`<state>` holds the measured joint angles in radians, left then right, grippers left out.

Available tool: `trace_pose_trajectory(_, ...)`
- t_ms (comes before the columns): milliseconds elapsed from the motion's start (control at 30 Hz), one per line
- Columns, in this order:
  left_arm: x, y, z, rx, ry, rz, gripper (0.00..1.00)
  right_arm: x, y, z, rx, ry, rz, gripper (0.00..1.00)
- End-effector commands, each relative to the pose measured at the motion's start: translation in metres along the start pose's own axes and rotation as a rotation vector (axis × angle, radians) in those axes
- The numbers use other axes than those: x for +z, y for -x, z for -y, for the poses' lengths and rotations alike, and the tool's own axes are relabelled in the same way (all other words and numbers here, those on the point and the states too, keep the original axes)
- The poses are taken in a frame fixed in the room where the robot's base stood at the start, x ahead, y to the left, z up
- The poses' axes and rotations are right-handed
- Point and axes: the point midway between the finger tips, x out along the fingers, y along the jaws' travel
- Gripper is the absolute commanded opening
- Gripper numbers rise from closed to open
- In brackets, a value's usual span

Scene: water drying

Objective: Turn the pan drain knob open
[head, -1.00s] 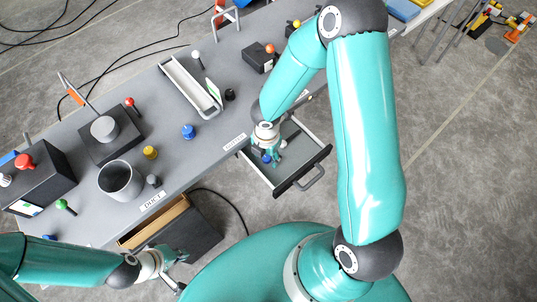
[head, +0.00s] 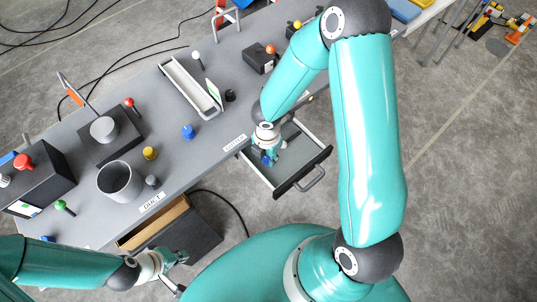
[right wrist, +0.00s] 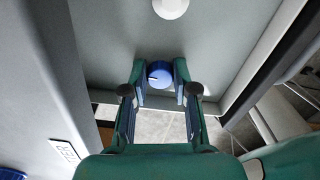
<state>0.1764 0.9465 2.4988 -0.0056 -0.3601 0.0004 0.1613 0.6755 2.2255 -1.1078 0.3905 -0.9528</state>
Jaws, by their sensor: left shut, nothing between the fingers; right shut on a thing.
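I cannot tell from the frames whether this knob is the pan drain knob. My left gripper (head: 180,258) is shut and empty, at lower left beside a dark open drawer (head: 202,232).
The drawer's handle (head: 310,180) juts toward open floor. Cables lie behind the bench.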

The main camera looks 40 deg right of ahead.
Motion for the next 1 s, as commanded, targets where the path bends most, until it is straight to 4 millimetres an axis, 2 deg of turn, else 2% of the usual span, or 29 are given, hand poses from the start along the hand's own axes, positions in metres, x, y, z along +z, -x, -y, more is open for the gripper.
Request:
trace_pose_trajectory(367, 0.000, -0.029, 0.011, 0.000, 0.000, 0.000, 0.00, -0.003, -0.004, -0.002, 0.006, -0.249, -0.004, 0.00)
trace_pose_trajectory(1000, -0.001, -0.092, 0.033, 0.000, 0.000, 0.000, 0.00, -0.005, -0.006, -0.002, 0.005, -0.853, -0.007, 0.00)
